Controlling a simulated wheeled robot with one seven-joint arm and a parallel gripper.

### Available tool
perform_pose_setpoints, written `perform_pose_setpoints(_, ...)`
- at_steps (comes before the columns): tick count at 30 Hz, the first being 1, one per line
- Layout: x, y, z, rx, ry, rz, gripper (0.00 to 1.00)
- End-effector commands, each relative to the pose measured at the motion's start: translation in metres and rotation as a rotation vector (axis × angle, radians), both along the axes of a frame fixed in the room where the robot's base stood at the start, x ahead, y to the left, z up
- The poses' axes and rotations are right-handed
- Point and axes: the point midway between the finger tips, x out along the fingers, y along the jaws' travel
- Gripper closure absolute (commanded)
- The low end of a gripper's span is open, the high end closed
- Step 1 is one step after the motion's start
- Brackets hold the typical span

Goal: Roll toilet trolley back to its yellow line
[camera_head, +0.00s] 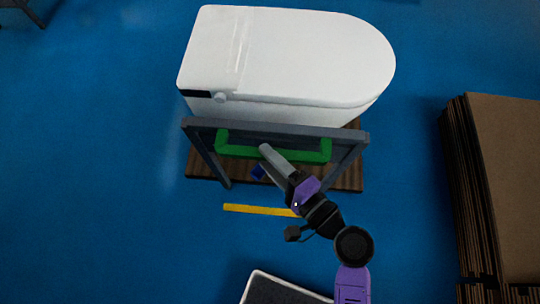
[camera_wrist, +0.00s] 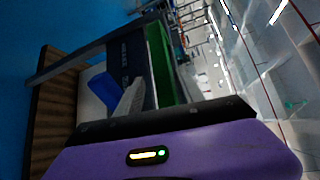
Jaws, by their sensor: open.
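The trolley has a dark wooden base (camera_head: 350,176), a grey frame (camera_head: 200,150) and a green handle (camera_head: 235,152). A white toilet (camera_head: 300,55) rests on it. The yellow line (camera_head: 255,210) lies on the floor, a short gap from the base's near edge; my arm passes over its right end. My gripper (camera_head: 263,160) is open at the handle's middle, one pale finger overlapping the green bar. I cannot tell whether the bar is between the fingers. The wrist view shows the green handle (camera_wrist: 163,62) close beyond the gripper, and the wooden base (camera_wrist: 48,110) at left.
A stack of brown cardboard (camera_head: 505,170) stands at the right. A dark, pale-edged object (camera_head: 280,290) is at the bottom edge. The blue floor (camera_head: 90,190) is clear on the left. Dark legs show at top left.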

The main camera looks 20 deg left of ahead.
Motion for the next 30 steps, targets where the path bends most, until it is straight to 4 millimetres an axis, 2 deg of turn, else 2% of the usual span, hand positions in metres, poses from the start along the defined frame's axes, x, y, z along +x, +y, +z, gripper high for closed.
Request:
perform_pose_setpoints(5,-0.005,-0.012,0.001,0.0,-0.001,-0.004,0.55)
perform_pose_setpoints(16,-0.032,-0.06,0.008,0.0,0.001,0.0,0.55)
perform_pose_setpoints(21,-0.037,-0.067,0.01,-0.001,0.002,0.002,0.55)
perform_pose_setpoints(30,-0.037,-0.067,0.011,-0.001,0.001,0.002,0.55)
